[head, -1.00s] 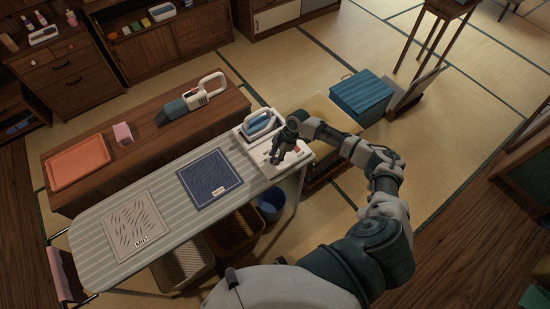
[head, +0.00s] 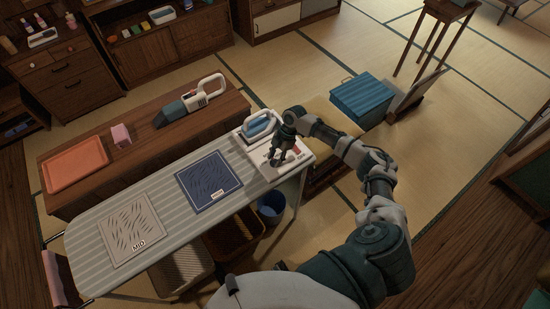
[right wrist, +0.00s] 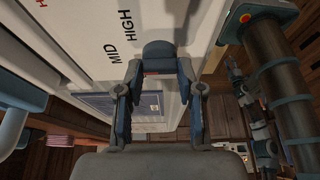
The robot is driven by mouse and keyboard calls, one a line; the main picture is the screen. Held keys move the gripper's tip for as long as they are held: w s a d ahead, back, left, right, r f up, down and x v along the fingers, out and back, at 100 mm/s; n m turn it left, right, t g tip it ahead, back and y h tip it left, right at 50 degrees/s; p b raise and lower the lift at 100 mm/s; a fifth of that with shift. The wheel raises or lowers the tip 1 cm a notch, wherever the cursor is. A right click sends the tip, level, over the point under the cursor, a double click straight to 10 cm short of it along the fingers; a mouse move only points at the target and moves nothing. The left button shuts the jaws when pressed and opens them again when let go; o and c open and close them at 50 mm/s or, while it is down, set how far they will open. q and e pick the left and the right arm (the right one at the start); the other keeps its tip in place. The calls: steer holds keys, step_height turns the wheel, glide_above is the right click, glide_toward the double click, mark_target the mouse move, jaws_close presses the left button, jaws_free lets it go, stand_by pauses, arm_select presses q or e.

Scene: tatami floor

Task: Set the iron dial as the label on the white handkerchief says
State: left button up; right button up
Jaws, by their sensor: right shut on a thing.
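The white handkerchief (head: 130,222) lies flat on the left part of the ironing board, with a label (head: 139,244) reading MID. The blue and white iron (head: 261,125) rests on the white panel (head: 247,145) at the board's right end. In the right wrist view the panel (right wrist: 95,40) carries the words MID and HIGH. My right gripper (head: 273,160) is over this panel. In the right wrist view it (right wrist: 158,75) is shut on a dark blue dial knob (right wrist: 158,52). The knob's pointer direction cannot be read. My left gripper is not in view.
A blue handkerchief (head: 209,181) with a small label, too small to read, lies mid-board. Behind the board, a low wooden table holds an orange tray (head: 76,163), a pink block (head: 121,134) and a handheld vacuum (head: 190,100). A blue box (head: 361,97) stands right of the panel.

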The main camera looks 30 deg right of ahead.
steer(key=shift+w+d, duration=0.1)
steer(key=shift+d, duration=0.15)
steer(key=o, duration=1)
steer(key=shift+o, duration=0.7)
steer(key=shift+d+f, duration=0.1)
steer(key=shift+d, duration=0.05)
steer(key=shift+r, duration=0.25)
steer(key=v, duration=1.1)
steer(key=shift+d, duration=0.4)
steer(key=shift+a+r, duration=0.1)
steer(key=shift+a, duration=0.05)
